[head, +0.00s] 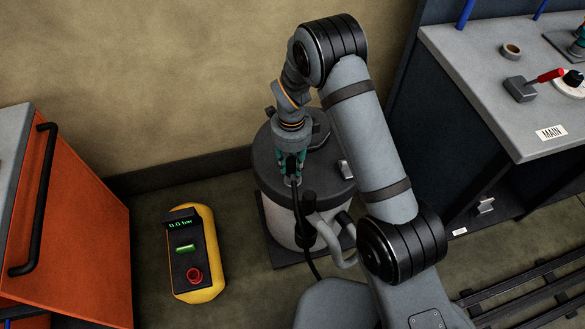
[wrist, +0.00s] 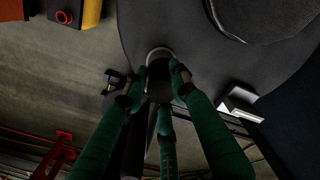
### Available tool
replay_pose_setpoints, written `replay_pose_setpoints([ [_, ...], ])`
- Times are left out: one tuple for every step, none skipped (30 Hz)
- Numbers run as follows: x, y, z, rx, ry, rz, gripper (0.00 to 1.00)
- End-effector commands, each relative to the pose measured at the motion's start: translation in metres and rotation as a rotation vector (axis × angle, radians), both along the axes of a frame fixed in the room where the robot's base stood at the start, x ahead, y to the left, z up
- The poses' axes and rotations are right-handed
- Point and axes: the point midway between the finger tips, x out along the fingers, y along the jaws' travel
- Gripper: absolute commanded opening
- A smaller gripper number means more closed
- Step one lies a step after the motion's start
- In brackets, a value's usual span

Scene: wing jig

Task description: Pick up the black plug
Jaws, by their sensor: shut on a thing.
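My gripper (head: 291,172) points down over the front edge of the drum's dark lid. Its green fingers are shut on the black plug (wrist: 158,82), which shows between the fingertips in the wrist view. A pale ring shows at the plug's far end, over the lid edge. In the head view the fingers hide much of the plug, and a black cable (head: 314,268) runs down from there along the drum's front. I cannot tell whether the plug touches the drum.
The pale drum (head: 275,215) with its dark lid stands on a dark base. A yellow box with a display (head: 208,285) lies on the floor to its left, beside an orange cabinet (head: 85,235). A grey bench (head: 475,70) stands right, with rails (head: 540,290) on the floor below.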

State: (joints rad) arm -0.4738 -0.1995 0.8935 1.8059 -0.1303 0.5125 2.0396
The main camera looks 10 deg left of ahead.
Motion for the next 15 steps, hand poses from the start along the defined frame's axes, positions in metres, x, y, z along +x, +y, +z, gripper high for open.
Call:
replay_pose_setpoints([
  [0.001, 0.001, 0.000, 0.002, -0.002, 0.001, 0.01],
  [0.001, 0.001, 0.000, 0.002, -0.002, 0.001, 0.01],
  [0.001, 0.001, 0.001, 0.002, -0.003, 0.001, 0.01],
  [0.001, 0.001, 0.002, 0.002, -0.003, 0.001, 0.01],
  [0.001, 0.001, 0.003, 0.002, -0.003, 0.001, 0.01],
  [0.001, 0.001, 0.004, 0.002, -0.003, 0.001, 0.01],
  [0.001, 0.001, 0.006, 0.002, -0.004, 0.001, 0.01],
  [0.001, 0.001, 0.008, 0.003, -0.004, 0.001, 0.01],
  [0.001, 0.001, 0.012, 0.003, -0.004, 0.001, 0.01],
  [0.000, 0.001, 0.016, 0.003, -0.005, 0.000, 0.01],
  [0.000, 0.001, 0.020, 0.004, -0.005, 0.000, 0.01],
  [0.001, 0.001, 0.026, 0.004, -0.006, 0.000, 0.01],
  [0.001, 0.002, 0.031, 0.006, -0.007, 0.000, 0.01],
  [0.002, 0.002, 0.037, 0.006, -0.008, 0.001, 0.01],
  [0.002, -0.002, 0.044, 0.004, -0.006, -0.002, 0.01],
])
